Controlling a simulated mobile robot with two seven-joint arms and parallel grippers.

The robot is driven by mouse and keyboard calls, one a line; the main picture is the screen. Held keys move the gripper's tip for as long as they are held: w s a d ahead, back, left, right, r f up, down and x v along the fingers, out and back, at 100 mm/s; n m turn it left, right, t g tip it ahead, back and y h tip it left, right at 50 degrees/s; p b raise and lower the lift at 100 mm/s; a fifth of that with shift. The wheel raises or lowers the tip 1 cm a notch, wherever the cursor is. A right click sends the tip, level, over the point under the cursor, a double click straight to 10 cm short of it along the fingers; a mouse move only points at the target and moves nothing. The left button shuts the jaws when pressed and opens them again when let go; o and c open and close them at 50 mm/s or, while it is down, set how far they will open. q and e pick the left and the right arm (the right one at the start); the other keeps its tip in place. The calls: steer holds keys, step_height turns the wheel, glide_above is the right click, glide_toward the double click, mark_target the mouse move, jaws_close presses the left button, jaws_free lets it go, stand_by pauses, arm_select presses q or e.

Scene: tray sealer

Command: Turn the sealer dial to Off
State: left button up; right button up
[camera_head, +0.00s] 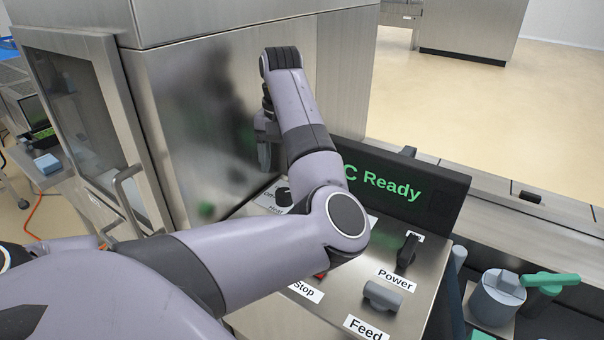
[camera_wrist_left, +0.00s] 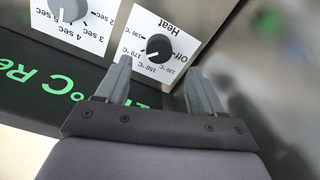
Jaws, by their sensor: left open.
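The sealer's heat dial is a round black knob on a white Heat label, seen upside down in the left wrist view (camera_wrist_left: 159,46). Its white mark points toward the 150–170 °C side, away from Off. In the head view a black dial (camera_head: 283,194) shows on the sloped panel, partly hidden by my arm. My left gripper (camera_head: 264,153) is above the panel, fingers pointing down. In the wrist view its open fingers (camera_wrist_left: 159,78) are empty, with the heat dial beyond the gap; contact cannot be seen.
A second dial (camera_wrist_left: 68,8), marked in seconds, sits beside the heat dial. The screen (camera_head: 405,190) reads "Ready". A power switch (camera_head: 407,250), grey feed knob (camera_head: 382,295) and partly hidden red stop control are on the panel. The steel cabinet wall (camera_head: 215,110) stands close behind the gripper.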

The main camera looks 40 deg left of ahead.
mark_target(284, 191)
arm_select(q)
steer(key=shift+w, duration=0.25)
steer(key=shift+w+f, duration=0.1)
steer(key=shift+f, duration=0.1)
steer(key=shift+s+a+f, duration=0.1)
steer(key=shift+f, duration=1.6)
steer(key=shift+s+f, duration=0.1)
steer(key=shift+f, duration=1.55)
steer(key=c, duration=1.1)
steer(key=shift+o, duration=0.2)
